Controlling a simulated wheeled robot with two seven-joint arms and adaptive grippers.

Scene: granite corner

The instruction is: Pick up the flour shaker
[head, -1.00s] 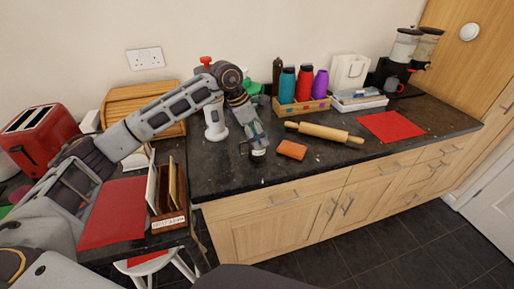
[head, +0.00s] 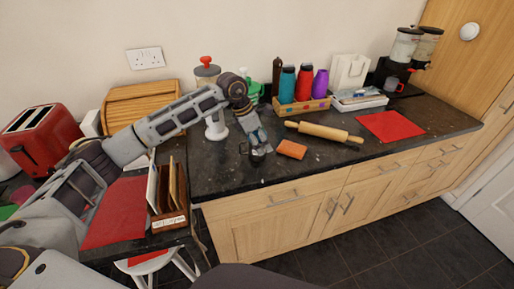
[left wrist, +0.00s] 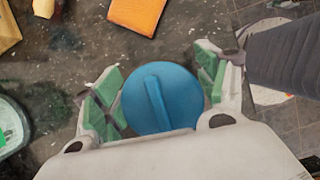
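In the left wrist view a round blue top with a raised bar (left wrist: 160,97), which I take to be the flour shaker seen from above, lies between my left fingers. My left gripper (left wrist: 160,95) has its green-padded fingers spread on both sides of it, very close to its edges; I cannot tell whether they touch. In the head view my left gripper (head: 256,152) points down at the dark worktop near its front edge and hides most of the shaker. My right gripper is not in view.
An orange block (head: 291,149) lies just right of the gripper, with a rolling pin (head: 323,132) behind it. A wooden tray with bottles (head: 303,105) stands further back. A letter rack (head: 169,205) stands left. The worktop's front edge is close.

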